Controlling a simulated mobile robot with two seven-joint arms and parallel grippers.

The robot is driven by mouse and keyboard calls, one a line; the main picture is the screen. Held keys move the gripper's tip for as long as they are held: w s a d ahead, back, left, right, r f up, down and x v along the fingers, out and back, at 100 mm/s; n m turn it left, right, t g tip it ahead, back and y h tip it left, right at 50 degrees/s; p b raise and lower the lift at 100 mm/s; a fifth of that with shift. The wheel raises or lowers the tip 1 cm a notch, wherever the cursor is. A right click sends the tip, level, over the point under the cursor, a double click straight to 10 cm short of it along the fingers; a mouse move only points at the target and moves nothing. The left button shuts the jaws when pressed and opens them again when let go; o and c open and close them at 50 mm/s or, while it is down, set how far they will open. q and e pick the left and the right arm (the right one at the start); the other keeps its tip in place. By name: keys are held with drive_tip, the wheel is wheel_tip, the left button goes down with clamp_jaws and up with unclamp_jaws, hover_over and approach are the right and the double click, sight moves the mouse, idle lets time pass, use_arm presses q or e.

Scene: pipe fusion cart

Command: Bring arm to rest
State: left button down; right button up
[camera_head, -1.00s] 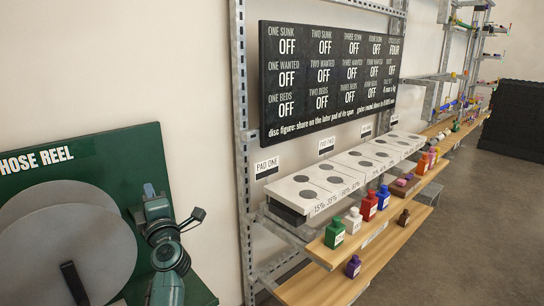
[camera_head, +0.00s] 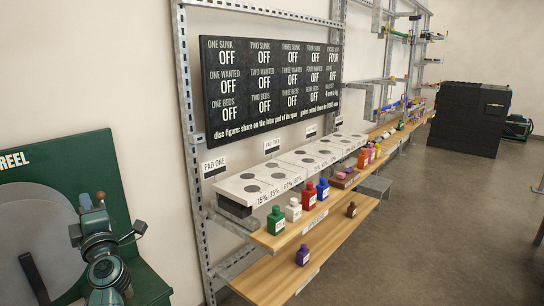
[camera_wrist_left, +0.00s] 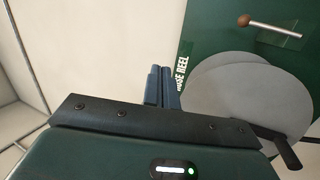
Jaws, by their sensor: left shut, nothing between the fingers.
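My left arm shows at the lower left of the head view, in front of the green hose reel board (camera_head: 60,150). Its left gripper (camera_head: 92,203) points upward there and is small and partly hard to make out. In the left wrist view, the left gripper (camera_wrist_left: 160,75) has its two blue-grey fingers together, with nothing between them. Beyond the fingers, the hose reel board (camera_wrist_left: 225,35) and its grey discs (camera_wrist_left: 235,95) show at the right. The fingers appear apart from the board. My right gripper is in neither view.
A wooden shelf (camera_head: 262,285) with several coloured bottles stands right of the arm. Above it are white pads (camera_head: 236,186) with grey discs and a black sign board (camera_head: 270,85) reading OFF in most cells. A black cabinet (camera_head: 468,120) stands at the back right.

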use_arm(q)
drive_tip(key=s+a+r+m+t+y, duration=0.1)
drive_tip(key=s+a+r+m+t, duration=0.2)
drive_tip(key=a+r, duration=0.55)
drive_tip(key=s+a+r+m+y, duration=0.2)
drive_tip(key=s+a+r+m, duration=0.15)
drive_tip(key=a+r, duration=0.45)
drive_tip(key=d+f+m+h, duration=0.7)
drive_tip(key=f, duration=0.4)
drive_tip(key=s+d+f+m+g+h, duration=0.1)
drive_tip(key=d+f+m+h, duration=0.55)
drive_tip(key=f, duration=0.35)
drive_tip(key=d+f+m+h, duration=0.6)
drive_tip(key=d+f, duration=0.1)
drive_tip(key=f, duration=0.4)
drive_tip(key=s+d+f+m+g, duration=0.3)
drive_tip(key=s+d+f+g, duration=0.2)
drive_tip(key=s+f, duration=0.7)
drive_tip(key=s+d+f+m+g, duration=0.3)
drive_tip(key=s+d+f+g, duration=0.25)
drive_tip(key=s+f, duration=0.65)
drive_tip(key=d+r+n+t, duration=0.1)
drive_tip(key=d+n, duration=0.3)
drive_tip(key=d, duration=0.6)
drive_tip(key=shift+w+d+r+n+t+h, duration=0.35)
drive_tip(key=shift+w+r+h, duration=0.1)
drive_tip(key=shift+r, duration=0.1)
drive_tip(key=shift+s+a, duration=0.1)
drive_tip(key=shift+a, duration=0.05)
